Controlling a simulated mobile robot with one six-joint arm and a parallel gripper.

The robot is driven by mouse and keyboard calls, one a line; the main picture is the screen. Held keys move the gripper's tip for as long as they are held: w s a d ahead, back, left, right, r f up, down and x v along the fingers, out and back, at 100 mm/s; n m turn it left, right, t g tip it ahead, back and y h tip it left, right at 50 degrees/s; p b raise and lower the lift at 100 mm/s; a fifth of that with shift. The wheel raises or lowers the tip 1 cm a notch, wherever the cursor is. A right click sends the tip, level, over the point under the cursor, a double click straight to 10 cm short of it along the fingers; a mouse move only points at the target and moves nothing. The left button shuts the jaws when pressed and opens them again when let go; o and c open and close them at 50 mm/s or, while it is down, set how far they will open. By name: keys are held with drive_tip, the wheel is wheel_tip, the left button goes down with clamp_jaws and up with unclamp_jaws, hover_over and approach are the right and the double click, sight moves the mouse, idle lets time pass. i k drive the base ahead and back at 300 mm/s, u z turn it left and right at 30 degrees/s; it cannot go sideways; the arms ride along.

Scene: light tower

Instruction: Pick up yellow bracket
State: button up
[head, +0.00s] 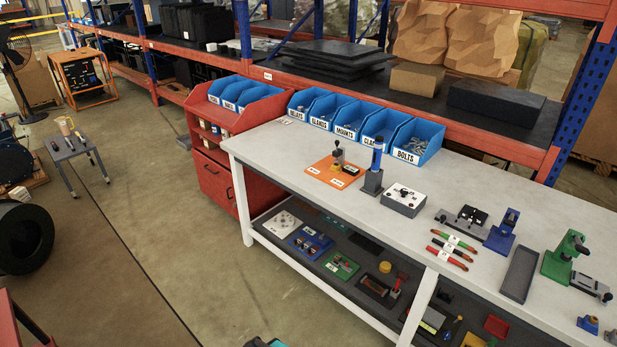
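No yellow bracket can be told for sure at this size. A small yellow piece (335,168) shows beside a dark upright part on the orange mat (318,178), on the grey-white workbench (275,149). A round yellow piece (385,267) sits on the dark lower shelf under the bench. Another yellow item (472,341) is cut off by the bottom edge of the view, on the lower shelf at the right. My gripper is not clearly in view; a teal and black shape shows at the bottom edge, and I cannot tell what it is.
Blue bins (415,141) with labels line the bench's back edge. A white-topped box (403,200), a grey tray (519,274) and a green fixture (563,257) stand on the bench. A red cabinet (213,183) adjoins its left end. The floor at left is mostly open.

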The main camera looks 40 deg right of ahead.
sight(337, 167)
drive_tip(key=u, duration=0.05)
drive_tip(key=k, duration=0.45)
drive_tip(key=u, duration=0.55)
drive_tip(key=i, duration=3.2)
drive_tip(key=z, duration=0.7)
drive_tip(key=i, duration=0.7)
drive_tip(key=z, duration=0.7)
drive_tip(key=i, duration=0.5)
drive_tip(key=z, duration=0.25)
